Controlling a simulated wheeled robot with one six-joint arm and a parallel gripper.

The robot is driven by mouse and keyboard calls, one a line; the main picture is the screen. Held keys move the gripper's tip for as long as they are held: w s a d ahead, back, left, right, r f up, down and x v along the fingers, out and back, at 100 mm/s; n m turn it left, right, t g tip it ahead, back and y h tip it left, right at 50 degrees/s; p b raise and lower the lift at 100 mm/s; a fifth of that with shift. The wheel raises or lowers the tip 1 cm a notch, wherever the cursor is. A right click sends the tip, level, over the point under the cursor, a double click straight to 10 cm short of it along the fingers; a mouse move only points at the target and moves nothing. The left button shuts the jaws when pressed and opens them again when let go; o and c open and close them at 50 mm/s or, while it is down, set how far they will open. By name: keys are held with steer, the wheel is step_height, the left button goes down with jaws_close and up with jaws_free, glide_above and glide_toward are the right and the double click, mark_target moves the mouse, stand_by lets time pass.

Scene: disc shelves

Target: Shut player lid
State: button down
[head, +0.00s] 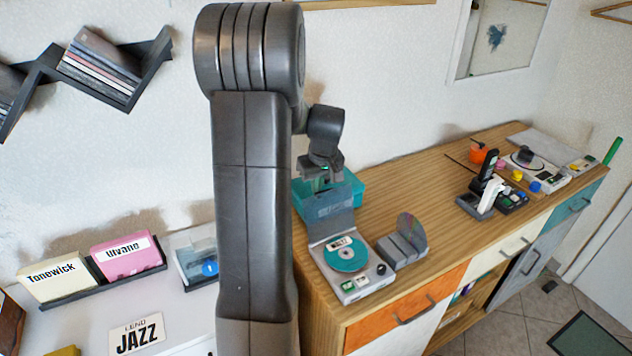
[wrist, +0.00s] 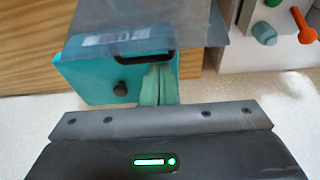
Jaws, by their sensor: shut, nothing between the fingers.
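The disc player (head: 355,285) stands on the near left end of the wooden cabinet. A teal disc with a "WALTZ" label (head: 345,252) lies in it. Its translucent grey lid (head: 330,212) stands open at the back. The lid also spans the top of the wrist view (wrist: 185,20), with a dark handle-like edge near my fingers. My gripper (head: 322,182) is at the lid's upper edge, behind or above it. Its teal fingers (wrist: 158,75) are shut and empty, close to the lid; I cannot tell whether they touch it.
A teal box (head: 357,188) sits behind the lid; it also shows in the wrist view (wrist: 85,75). A grey disc holder (head: 402,245) stands right of the player. The cabinet top's middle is clear.

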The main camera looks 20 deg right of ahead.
steer(key=shift+s+b, duration=0.1)
steer(key=shift+b, duration=0.2)
steer(key=shift+s+r+t+b, duration=0.15)
steer(key=shift+s+t+b, duration=0.15)
steer(key=shift+b, duration=0.25)
